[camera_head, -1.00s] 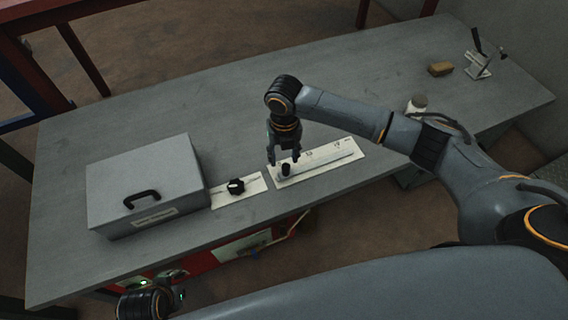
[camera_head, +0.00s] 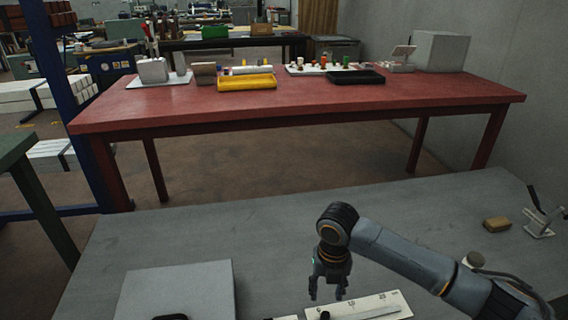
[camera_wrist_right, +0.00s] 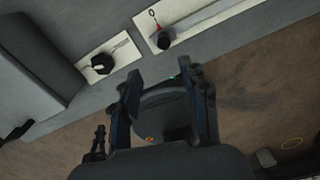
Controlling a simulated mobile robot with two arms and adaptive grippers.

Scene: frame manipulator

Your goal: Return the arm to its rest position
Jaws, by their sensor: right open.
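My right gripper (camera_head: 327,290) is open and empty in the head view, pointing down over the grey table, near a white scale plate (camera_head: 372,308) with a small dark knob (camera_head: 325,315). In the right wrist view its two fingers (camera_wrist_right: 168,92) are apart with nothing between them. That view also shows the slider knob (camera_wrist_right: 164,40) on its plate and a black round knob (camera_wrist_right: 97,63) on a smaller white plate. My left gripper does not show in the head view now.
A grey box (camera_head: 180,290) stands on the grey table (camera_head: 270,225) at left. Behind, a red table (camera_head: 300,105) holds a yellow tray (camera_head: 246,83) and a black tray (camera_head: 356,77).

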